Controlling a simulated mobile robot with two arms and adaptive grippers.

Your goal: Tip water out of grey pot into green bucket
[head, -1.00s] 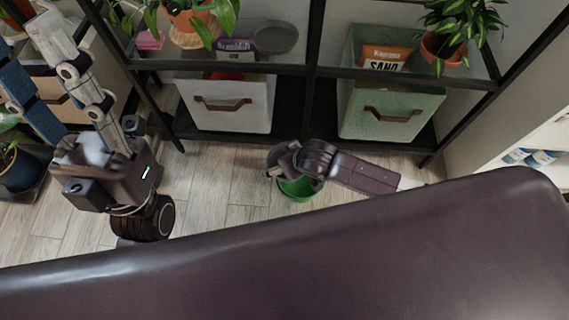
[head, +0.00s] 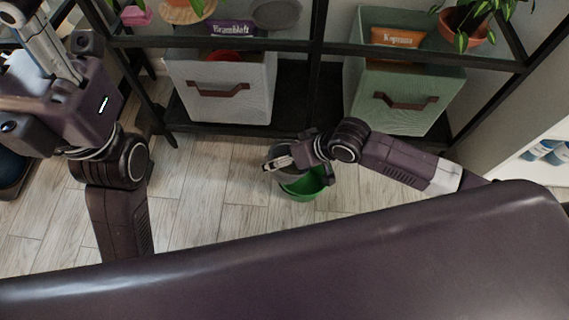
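The green bucket (head: 308,190) stands on the wooden floor in front of the shelf. The grey pot (head: 278,153) is at the bucket's back left edge and overlaps it in the head view. It looks tilted, but its opening is mostly hidden, and I see no water. My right gripper (head: 279,163) is shut on the pot, with a silver finger across its side. My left gripper (head: 42,42) is raised at the upper left, away from pot and bucket. Its fingertips are cut off by the frame.
A dark shelf (head: 317,48) stands behind the bucket, holding a grey fabric bin (head: 230,106) and a pale green bin (head: 404,116). A potted plant (head: 467,28) sits upper right. The floor (head: 215,195) left of the bucket is clear.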

